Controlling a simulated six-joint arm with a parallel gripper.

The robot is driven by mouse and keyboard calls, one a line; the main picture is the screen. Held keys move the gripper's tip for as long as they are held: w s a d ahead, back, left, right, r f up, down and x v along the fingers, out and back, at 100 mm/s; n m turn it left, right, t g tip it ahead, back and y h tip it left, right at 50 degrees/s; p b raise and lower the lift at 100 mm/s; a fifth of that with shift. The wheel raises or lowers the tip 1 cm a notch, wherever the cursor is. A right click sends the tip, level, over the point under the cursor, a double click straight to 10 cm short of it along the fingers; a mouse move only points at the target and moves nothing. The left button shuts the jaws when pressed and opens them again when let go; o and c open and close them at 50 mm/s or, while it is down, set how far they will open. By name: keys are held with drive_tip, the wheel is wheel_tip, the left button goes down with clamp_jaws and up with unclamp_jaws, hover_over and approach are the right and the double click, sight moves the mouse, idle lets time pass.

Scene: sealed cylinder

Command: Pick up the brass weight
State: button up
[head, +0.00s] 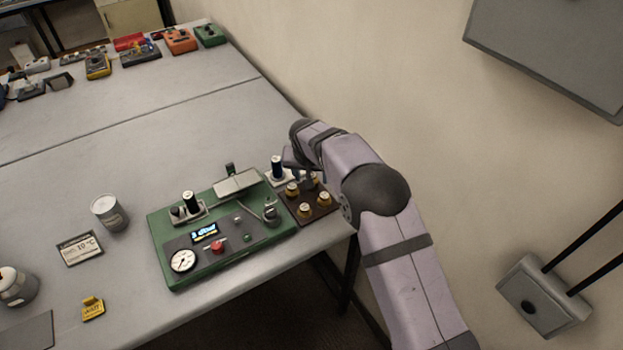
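Several small brass weights with pale tops stand on a dark brown tray (317,215) at the right end of the green device. One brass weight (292,189) is at the tray's back left, another brass weight (305,210) at the front, and a third brass weight (324,199) at the right. My gripper (303,178) is low over the back of the tray, close to the weights there. My own arm partly hides it, so I cannot tell whether its fingers are open or touching a weight.
The green device (165,268) with a gauge, small display and red knob lies left of the tray. A dark blue cylinder (277,166) stands on a pale base just left of my gripper. A grey can (109,213) stands farther left. The wall is close on the right.

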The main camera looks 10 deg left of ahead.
drive_tip(key=shift+w+f, duration=0.1)
drive_tip(key=shift+f, duration=0.1)
drive_tip(key=shift+c, duration=0.4)
clamp_jaws()
drive_tip(key=shift+r, duration=0.1)
